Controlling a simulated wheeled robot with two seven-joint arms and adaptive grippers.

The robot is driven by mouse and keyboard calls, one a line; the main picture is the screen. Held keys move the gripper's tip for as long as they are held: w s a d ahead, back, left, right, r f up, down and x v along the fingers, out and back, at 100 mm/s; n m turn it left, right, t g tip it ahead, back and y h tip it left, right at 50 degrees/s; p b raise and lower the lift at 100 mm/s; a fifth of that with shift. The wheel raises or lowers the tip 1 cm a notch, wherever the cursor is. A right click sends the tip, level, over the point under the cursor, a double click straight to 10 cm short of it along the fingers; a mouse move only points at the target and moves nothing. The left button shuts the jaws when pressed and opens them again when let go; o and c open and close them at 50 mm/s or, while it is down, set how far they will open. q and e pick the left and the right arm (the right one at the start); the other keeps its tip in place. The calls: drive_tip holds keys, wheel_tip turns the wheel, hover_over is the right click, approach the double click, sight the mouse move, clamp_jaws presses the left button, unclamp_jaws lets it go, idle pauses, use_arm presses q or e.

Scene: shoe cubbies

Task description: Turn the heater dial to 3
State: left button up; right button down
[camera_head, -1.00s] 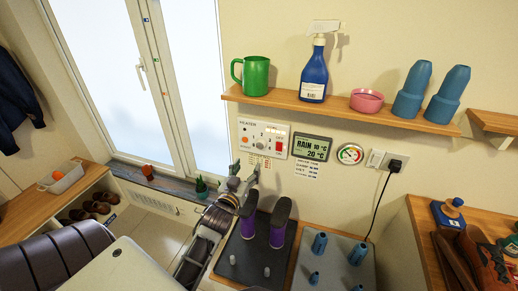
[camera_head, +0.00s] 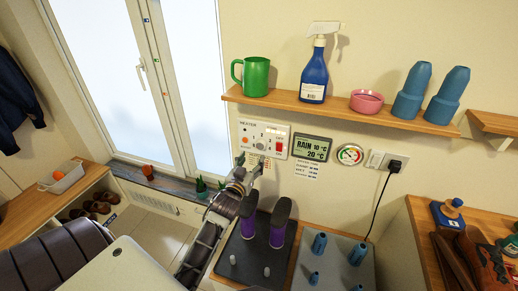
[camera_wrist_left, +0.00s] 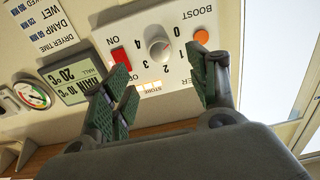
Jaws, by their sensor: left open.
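The heater panel (camera_head: 277,130) is a white plate on the wall below the shelf. It carries a small round pale dial (camera_head: 260,144), an orange button and a red switch. In the left wrist view the panel appears upside down, with the dial (camera_wrist_left: 160,49) between numerals; I cannot tell surely which number its mark points to. My left gripper (camera_head: 252,165) is just below the panel. In the left wrist view its green-padded fingers (camera_wrist_left: 160,75) are spread apart, with the dial showing in the gap beyond them. Nothing is held. My right gripper is not in view.
A weather display (camera_head: 312,147) and a round gauge (camera_head: 349,154) hang right of the panel. Above is a shelf (camera_head: 340,112) with a green mug, spray bottle, pink bowl and blue items. Purple-and-black items (camera_head: 280,222) stand on a tray below.

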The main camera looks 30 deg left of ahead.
sight(260, 146)
use_arm(q)
drive_tip(key=shift+x, duration=4.1)
drive_tip(key=shift+w, duration=0.4)
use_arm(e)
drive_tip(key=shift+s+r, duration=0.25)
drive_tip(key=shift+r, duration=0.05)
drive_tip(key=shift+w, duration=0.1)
use_arm(q)
drive_tip(key=c, duration=1)
drive_tip(key=shift+p, duration=0.3)
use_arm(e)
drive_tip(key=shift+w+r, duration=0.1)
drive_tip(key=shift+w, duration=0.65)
